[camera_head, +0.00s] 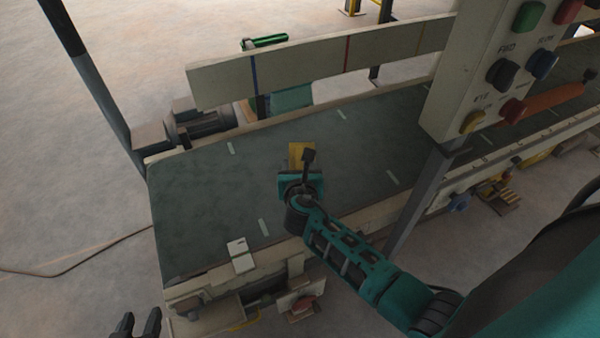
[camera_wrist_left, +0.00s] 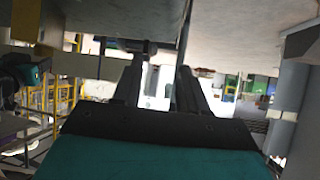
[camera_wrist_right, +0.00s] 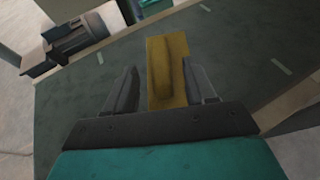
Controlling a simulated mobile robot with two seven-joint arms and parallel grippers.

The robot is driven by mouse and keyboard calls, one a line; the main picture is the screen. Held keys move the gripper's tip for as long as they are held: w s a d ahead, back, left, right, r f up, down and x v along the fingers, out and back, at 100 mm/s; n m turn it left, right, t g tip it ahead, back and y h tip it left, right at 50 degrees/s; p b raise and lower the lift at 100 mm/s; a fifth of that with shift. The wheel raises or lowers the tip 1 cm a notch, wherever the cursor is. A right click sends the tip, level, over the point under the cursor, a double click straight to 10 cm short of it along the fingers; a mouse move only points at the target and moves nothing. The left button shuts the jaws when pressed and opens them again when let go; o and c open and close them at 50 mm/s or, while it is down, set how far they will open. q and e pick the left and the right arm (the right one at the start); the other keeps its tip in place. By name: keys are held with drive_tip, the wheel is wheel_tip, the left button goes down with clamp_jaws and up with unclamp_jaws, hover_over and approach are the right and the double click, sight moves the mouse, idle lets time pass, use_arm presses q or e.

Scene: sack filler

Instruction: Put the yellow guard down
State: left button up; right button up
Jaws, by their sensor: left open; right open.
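The yellow guard (camera_wrist_right: 168,72) lies on the dark green conveyor belt (camera_head: 215,180). In the head view only a small part of the guard (camera_head: 296,150) shows beyond my right gripper (camera_head: 301,172). In the right wrist view the guard reaches in between the two open fingers of my right gripper (camera_wrist_right: 160,88), closer to the right finger. I cannot tell whether a finger touches it. My left gripper (camera_head: 138,325) is at the bottom left of the head view, off the belt's near left corner. In the left wrist view my left gripper (camera_wrist_left: 160,88) is open and empty.
A control box (camera_head: 490,70) with coloured buttons stands on a post at the right. A pale side rail (camera_head: 310,62) runs along the belt's far side, with a motor (camera_head: 200,122) at the far left. The belt's left part is clear.

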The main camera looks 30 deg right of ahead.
use_arm(q)
drive_tip(key=shift+s+a+p, duration=0.4)
drive_tip(key=shift+s+p, duration=0.1)
drive_tip(key=shift+p, duration=0.1)
use_arm(e)
drive_tip(key=s+a+m+y, duration=0.3)
drive_tip(key=s+m, duration=0.7)
drive_tip(key=m, duration=0.4)
drive_tip(key=s+a+m+g+y, duration=0.1)
drive_tip(key=s+a+m+y, duration=0.2)
drive_tip(key=s+m, duration=0.6)
drive_tip(key=m+y, duration=0.2)
drive_tip(key=m, duration=0.3)
drive_tip(key=shift+s+a, duration=0.4)
